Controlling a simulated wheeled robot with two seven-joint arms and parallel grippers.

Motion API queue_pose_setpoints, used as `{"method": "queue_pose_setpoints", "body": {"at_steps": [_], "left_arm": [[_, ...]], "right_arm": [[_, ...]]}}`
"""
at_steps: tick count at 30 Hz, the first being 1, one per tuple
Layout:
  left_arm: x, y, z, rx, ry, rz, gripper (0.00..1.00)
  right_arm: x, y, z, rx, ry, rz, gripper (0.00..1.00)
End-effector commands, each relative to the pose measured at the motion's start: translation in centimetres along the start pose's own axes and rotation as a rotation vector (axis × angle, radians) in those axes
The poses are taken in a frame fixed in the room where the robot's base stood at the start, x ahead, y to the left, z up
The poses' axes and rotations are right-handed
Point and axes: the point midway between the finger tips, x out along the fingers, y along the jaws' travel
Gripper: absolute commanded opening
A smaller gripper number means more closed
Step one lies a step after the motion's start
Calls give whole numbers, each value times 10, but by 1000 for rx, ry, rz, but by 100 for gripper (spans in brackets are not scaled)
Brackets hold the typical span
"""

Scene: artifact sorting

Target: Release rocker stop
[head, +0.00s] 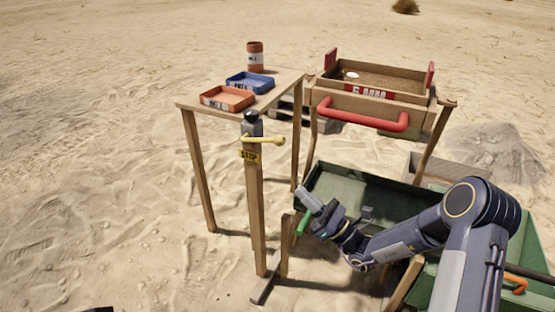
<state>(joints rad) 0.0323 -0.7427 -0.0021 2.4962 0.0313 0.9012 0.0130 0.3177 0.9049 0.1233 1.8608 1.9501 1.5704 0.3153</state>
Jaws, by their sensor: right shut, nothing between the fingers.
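The rocker stop is a pale yellow lever (265,140) on a dark bracket at the top of a wooden post, at the front of the small table. It points right, roughly level. A yellow STOP label (250,155) sits just below it. The rocker box (340,99), a wooden sieve box with a red handle (362,117), stands to the right of the lever. My right gripper (308,200) is shut and empty, below and right of the lever and apart from it. My left gripper is not in view.
The small table (190,104) holds an orange tray (228,98), a blue tray (250,82) and a rust-red can (255,56). A green bin (345,185) lies behind and under my right arm. A short green piece (303,223) is close to the gripper. Open sand lies left.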

Motion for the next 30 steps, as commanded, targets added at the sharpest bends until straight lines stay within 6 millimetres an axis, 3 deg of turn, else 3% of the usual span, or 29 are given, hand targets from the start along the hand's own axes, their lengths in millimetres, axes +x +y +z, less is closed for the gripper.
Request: {"method": "queue_pose_setpoints", "body": {"at_steps": [5, 18, 24, 30], "left_arm": [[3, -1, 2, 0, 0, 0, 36], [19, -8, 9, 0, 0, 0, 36], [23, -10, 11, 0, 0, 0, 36], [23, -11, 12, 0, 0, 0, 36]], "right_arm": [[14, 1, -1, -2, -1, 5, 0], [104, 2, -1, -2, -2, 6, 0], [122, 1, 21, -4, -1, 3, 0], [128, 1, 28, -1, 1, 1, 0]]}}
